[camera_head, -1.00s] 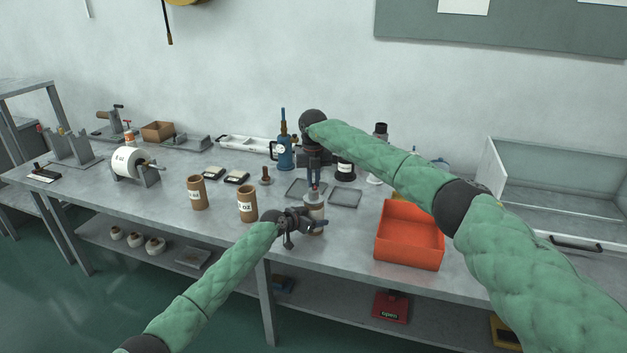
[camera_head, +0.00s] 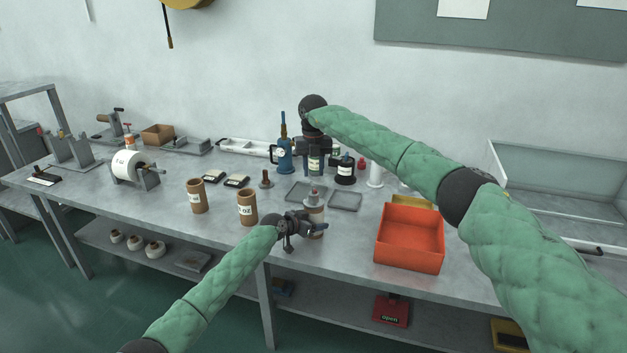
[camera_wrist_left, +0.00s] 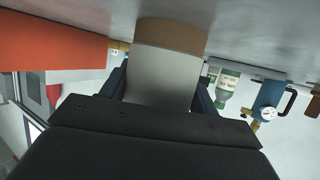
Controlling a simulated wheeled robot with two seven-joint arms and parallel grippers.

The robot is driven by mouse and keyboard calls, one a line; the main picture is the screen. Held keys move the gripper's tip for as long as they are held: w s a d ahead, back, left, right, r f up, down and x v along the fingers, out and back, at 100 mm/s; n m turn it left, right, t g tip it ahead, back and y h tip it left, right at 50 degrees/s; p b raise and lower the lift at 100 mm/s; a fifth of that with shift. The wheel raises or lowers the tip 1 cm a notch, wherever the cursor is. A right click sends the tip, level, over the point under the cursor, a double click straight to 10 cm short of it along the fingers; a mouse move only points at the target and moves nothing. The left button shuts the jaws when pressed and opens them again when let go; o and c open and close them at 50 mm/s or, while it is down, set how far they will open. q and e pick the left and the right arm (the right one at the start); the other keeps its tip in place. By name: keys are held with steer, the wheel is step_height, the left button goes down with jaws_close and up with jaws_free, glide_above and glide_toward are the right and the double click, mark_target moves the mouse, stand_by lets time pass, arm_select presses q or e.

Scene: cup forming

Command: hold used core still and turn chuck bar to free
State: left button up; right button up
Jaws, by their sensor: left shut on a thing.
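The used core (camera_head: 316,223) is a pale upright cylinder near the table's front edge, with the grey chuck (camera_head: 314,201) on its top. The chuck bar is not clearly told apart from the chuck's upright stub. My left gripper (camera_head: 308,232) is shut around the core from the left. In the left wrist view the core (camera_wrist_left: 168,75) stands between the jaws, white with a brown band at its table end. My right gripper (camera_head: 313,147) points down above and behind the chuck, apart from it. Its fingertips are not clear.
An orange bin (camera_head: 410,238) is to the right of the core. Two brown cups (camera_head: 247,207) stand to its left. Flat grey trays (camera_head: 345,201) lie just behind it. A blue jug with a gauge (camera_head: 284,155) and several bottles stand at the back, close to my right gripper.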

mark_target(313, 184)
step_height(313, 184, up, 6)
steer(key=shift+r, duration=0.25)
stand_by(0.4)
step_height(313, 184, down, 12)
steer(key=n, duration=0.3)
steer(key=shift+f, duration=0.15)
stand_by(0.5)
steer(key=shift+c, duration=0.4)
